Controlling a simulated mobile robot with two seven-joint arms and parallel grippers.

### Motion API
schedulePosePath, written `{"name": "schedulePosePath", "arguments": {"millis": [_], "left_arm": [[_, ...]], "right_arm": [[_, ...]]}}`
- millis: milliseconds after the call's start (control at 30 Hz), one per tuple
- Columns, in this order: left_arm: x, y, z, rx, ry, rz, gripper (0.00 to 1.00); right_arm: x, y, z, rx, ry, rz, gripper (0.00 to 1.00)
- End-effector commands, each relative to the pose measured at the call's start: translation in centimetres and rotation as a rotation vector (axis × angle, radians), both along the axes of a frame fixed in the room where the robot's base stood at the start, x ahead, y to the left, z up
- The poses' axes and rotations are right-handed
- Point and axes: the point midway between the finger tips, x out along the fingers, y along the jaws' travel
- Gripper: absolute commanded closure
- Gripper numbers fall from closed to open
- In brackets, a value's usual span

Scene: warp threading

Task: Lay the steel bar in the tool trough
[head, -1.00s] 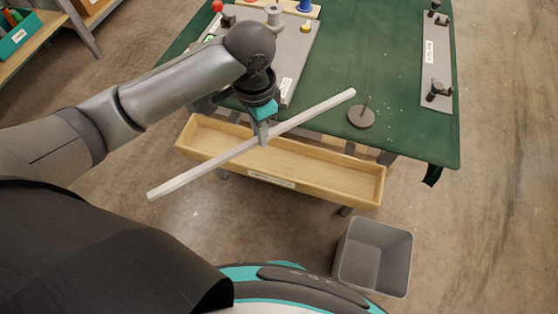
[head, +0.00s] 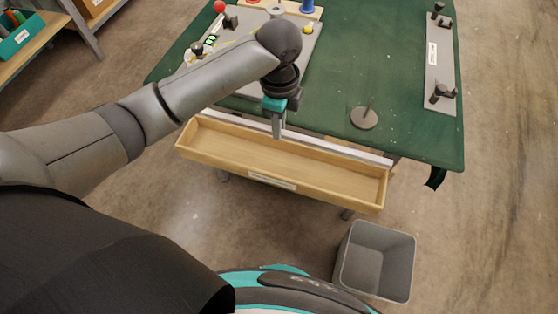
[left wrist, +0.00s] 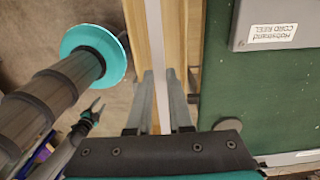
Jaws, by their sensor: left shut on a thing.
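The steel bar (head: 340,149), a long pale square rod, lies lengthwise along the wooden tool trough (head: 285,182) in the head view, lined up with its far long wall. My left gripper (head: 277,132) is shut on the bar near its middle, pointing down. In the left wrist view the bar (left wrist: 156,40) runs between the two fingers (left wrist: 158,88), over the trough's wood (left wrist: 133,25). The bar appears held above the trough; its exact height is unclear. A small dark claw-like part (left wrist: 92,112), perhaps my right gripper, shows in the left wrist view.
The green table (head: 385,60) stands behind the trough. On it are a disc with a thin peg (head: 364,118), a grey plate with black clamps (head: 440,65) and a grey board (head: 312,45). A grey bin (head: 376,262) stands on the floor in front right.

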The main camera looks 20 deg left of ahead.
Motion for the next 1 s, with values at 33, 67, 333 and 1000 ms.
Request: {"name": "schedulePosePath", "arguments": {"millis": [33, 67, 333, 1000], "left_arm": [[0.0, 0.0, -1.5, -0.001, 0.001, 0.000, 1.00], [0.0, 0.0, -2.2, -0.001, -0.001, 0.000, 1.00], [0.0, -0.1, -8.3, -0.002, -0.002, 0.001, 1.00], [0.1, -0.1, -15.0, -0.002, -0.003, 0.000, 1.00]], "right_arm": [[0.0, 0.0, -0.7, 0.000, 0.000, 0.000, 0.50], [0.0, 0.0, -0.9, 0.000, 0.000, 0.000, 0.50], [0.0, 0.0, -2.9, 0.000, 0.000, 0.000, 0.50], [0.7, -0.6, -5.2, -0.007, -0.014, -0.002, 0.50]]}}
